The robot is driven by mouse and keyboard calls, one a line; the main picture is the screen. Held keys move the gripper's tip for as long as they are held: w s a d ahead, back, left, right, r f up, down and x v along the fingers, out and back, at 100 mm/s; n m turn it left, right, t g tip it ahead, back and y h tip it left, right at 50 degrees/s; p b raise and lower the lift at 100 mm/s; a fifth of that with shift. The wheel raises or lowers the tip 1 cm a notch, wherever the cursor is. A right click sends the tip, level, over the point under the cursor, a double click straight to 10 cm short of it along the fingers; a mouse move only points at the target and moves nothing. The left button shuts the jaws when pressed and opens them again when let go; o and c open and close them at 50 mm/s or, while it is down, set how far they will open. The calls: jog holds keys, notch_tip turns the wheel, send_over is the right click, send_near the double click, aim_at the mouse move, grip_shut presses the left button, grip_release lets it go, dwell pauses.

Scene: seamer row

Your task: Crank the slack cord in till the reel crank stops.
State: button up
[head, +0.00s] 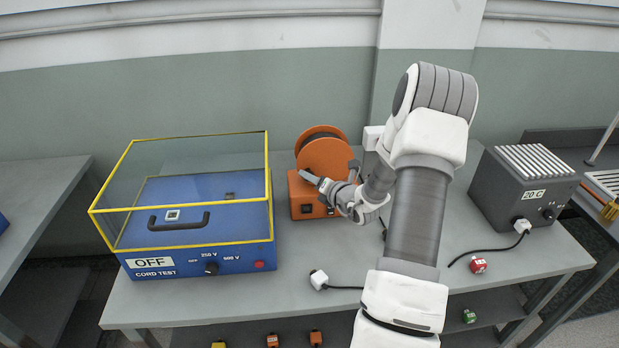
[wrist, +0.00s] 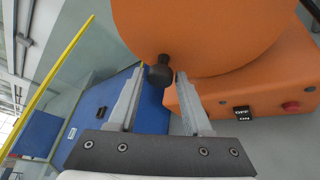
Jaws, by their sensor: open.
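The orange cord reel (head: 323,160) stands on the bench just right of the blue tester, with a round drum on an orange base. In the wrist view the drum's face (wrist: 205,30) fills the top. A dark crank knob (wrist: 160,72) sticks out low on that face. My gripper (wrist: 157,75) is open, with its two fingertips on either side of the knob; whether they touch it I cannot tell. In the head view my gripper (head: 308,177) is in front of the reel, and the knob is hard to make out there. A white plug (head: 319,280) with black cord lies at the bench front.
A blue cord tester (head: 195,259) with a yellow-edged clear cover stands left of the reel, marked OFF. A grey box (head: 520,185) marked 20 C stands at the right. A red block (head: 479,265) lies near it.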

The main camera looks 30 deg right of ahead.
jog(key=shift+w+f, duration=0.2)
jog(key=shift+w, duration=0.45)
grip_shut()
dwell(1.0)
